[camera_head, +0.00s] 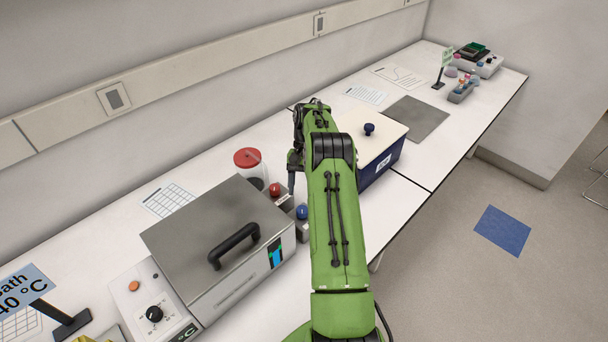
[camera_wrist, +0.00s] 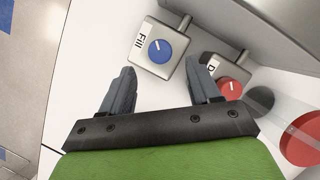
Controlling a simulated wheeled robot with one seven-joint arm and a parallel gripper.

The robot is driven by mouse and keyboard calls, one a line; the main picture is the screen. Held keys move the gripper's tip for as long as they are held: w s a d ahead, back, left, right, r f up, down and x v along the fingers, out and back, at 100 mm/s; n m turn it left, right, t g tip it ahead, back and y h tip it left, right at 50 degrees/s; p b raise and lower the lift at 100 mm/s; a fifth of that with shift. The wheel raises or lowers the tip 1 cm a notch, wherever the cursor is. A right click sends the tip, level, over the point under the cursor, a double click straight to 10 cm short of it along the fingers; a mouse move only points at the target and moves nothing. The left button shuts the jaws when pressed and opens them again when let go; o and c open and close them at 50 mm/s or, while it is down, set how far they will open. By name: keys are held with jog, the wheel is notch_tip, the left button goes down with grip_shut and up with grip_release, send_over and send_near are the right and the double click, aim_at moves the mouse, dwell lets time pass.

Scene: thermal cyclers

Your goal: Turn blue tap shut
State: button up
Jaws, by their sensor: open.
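The blue tap (camera_wrist: 160,51) is a round knob with a white pointer line on a grey block labelled "Fill", at the top middle of the wrist view. In the head view the blue tap (camera_head: 302,211) stands at the right side of the metal bath. The red tap (camera_wrist: 229,88) sits on a second block to its right; it also shows in the head view (camera_head: 274,189). My gripper (camera_wrist: 163,80) is open and empty, its fingers pointing toward the blue tap. The knob lies beyond the fingertips, not between them. In the head view my arm hides most of the gripper.
The metal water bath (camera_head: 203,225) with a black handle stands left of the taps. A dark blue box with a white lid (camera_head: 370,139) is to the right, behind my arm. The bench front between is bare.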

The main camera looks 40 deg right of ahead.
jog(key=p+v, duration=0.1)
jog(key=v, duration=0.5)
jog(key=shift+p, duration=0.35)
